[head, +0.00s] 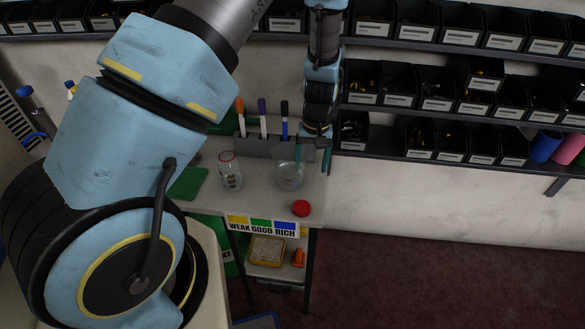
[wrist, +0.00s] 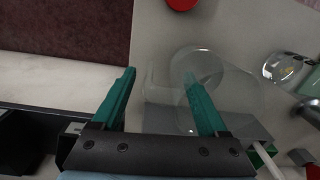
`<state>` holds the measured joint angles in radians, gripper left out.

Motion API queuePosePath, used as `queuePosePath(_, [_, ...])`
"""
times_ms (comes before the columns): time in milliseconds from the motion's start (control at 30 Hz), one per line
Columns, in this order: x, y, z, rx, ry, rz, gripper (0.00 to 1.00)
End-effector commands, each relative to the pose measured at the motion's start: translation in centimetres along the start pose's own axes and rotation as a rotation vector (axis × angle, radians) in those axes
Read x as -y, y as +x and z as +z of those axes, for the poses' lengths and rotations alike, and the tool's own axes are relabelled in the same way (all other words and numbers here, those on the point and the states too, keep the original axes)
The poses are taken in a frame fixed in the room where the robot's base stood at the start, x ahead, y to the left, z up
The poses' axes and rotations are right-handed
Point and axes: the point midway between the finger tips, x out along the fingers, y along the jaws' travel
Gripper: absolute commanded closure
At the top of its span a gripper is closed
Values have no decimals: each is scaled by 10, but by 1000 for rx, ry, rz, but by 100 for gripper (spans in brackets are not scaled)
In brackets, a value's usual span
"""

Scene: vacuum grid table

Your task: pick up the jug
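The jug (head: 289,175) is a clear, see-through vessel standing upright on the small table. In the wrist view the jug (wrist: 240,95) is very faint, with its round base showing through. My gripper (head: 311,165) points down at the jug's right side in the head view. In the wrist view my gripper (wrist: 159,75) is open, with two teal fingers apart. One finger overlaps the jug and the other is outside it, over the table edge. I cannot tell whether the overlapping finger is inside the jug or whether either finger touches it.
A glass jar (head: 230,172) stands left of the jug. A red lid (head: 301,208) lies in front, near the table's front edge. Upright markers (head: 262,125) stand in a grey holder behind. A green cloth-like item (head: 188,184) lies at left. Shelves of black bins (head: 435,92) line the wall.

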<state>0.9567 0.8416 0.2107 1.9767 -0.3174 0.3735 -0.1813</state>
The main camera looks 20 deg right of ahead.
Motion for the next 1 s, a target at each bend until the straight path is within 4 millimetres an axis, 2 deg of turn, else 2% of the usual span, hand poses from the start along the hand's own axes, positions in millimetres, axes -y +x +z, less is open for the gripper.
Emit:
queuePosePath(67, [0,0,0,0,0,0,34])
queuePosePath(633, [0,0,0,0,0,0,98])
queuePosePath(1000, [0,0,0,0,0,0,100])
